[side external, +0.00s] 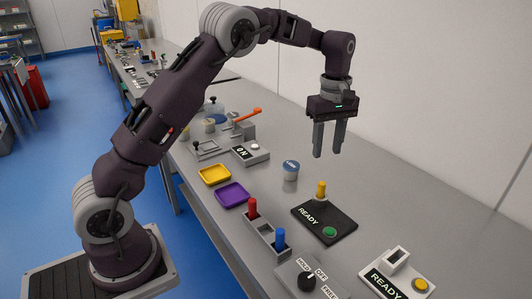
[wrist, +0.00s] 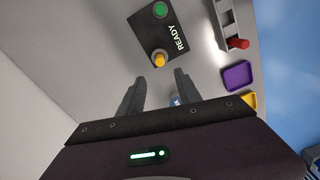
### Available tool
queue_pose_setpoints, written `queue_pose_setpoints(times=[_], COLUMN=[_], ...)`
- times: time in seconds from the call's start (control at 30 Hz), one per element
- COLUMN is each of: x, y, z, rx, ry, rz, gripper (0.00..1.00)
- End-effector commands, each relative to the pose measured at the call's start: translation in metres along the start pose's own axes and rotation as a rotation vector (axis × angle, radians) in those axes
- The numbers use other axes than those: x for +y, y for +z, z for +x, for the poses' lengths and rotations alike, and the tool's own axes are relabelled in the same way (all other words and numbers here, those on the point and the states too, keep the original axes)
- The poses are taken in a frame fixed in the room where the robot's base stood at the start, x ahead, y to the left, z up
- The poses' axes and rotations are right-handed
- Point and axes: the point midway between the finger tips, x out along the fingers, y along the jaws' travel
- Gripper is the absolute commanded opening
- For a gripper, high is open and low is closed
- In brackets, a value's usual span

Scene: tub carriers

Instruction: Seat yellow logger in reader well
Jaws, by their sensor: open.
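The yellow logger (side external: 321,188) stands upright at the back edge of the black reader plate (side external: 313,218), which reads READY and has a green button. A grey collar shows at its base; I cannot tell how deep it sits. In the wrist view the yellow logger (wrist: 159,60) lies just beyond the fingertips, between their lines, on the black plate (wrist: 150,35). My gripper (side external: 328,153) is open and empty, pointing down, in the air above and behind the logger. It also shows open in the wrist view (wrist: 159,77).
A grey rack (side external: 264,232) holds a red and a blue logger. A white READY unit (side external: 377,281) with a yellow button and a dial panel (side external: 296,288) are at the front. A blue-lidded jar (side external: 290,170) and yellow and purple trays (side external: 232,195) stand left of the plate.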

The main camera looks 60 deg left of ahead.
Motion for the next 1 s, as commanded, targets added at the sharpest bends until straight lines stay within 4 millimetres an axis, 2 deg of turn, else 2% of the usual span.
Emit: queue_pose_setpoints(times=[0.07, 0.17, 0.2, 0.27, 0.3, 0.37, 0.4, 0.5, 0.6, 0.63, 0.7, 0.77, 1.0], x=[-0.004, -0.029, -0.047, -0.079, -0.103, -0.143, -0.171, -0.237, -0.284, -0.294, -0.31, -0.317, -0.32], y=[0.003, 0.016, 0.025, 0.041, 0.053, 0.071, 0.084, 0.111, 0.128, 0.131, 0.136, 0.138, 0.139], z=[-0.01, -0.05, -0.07, -0.098, -0.114, -0.13, -0.136, -0.134, -0.116, -0.111, -0.1, -0.094, -0.092], rx=[0.001, 0.009, 0.018, 0.038, 0.059, 0.1, 0.134, 0.235, 0.331, 0.355, 0.394, 0.414, 0.42], ry=[0.014, 0.068, 0.099, 0.149, 0.181, 0.227, 0.254, 0.304, 0.322, 0.325, 0.324, 0.324, 0.321], rz=[0.023, 0.139, 0.214, 0.346, 0.439, 0.587, 0.688, 0.933, 1.122, 1.164, 1.236, 1.27, 1.286], gripper=[0.41, 0.41, 0.41, 0.41, 0.41, 0.41, 0.41, 0.41, 0.41, 0.41, 0.41, 0.41, 0.41])
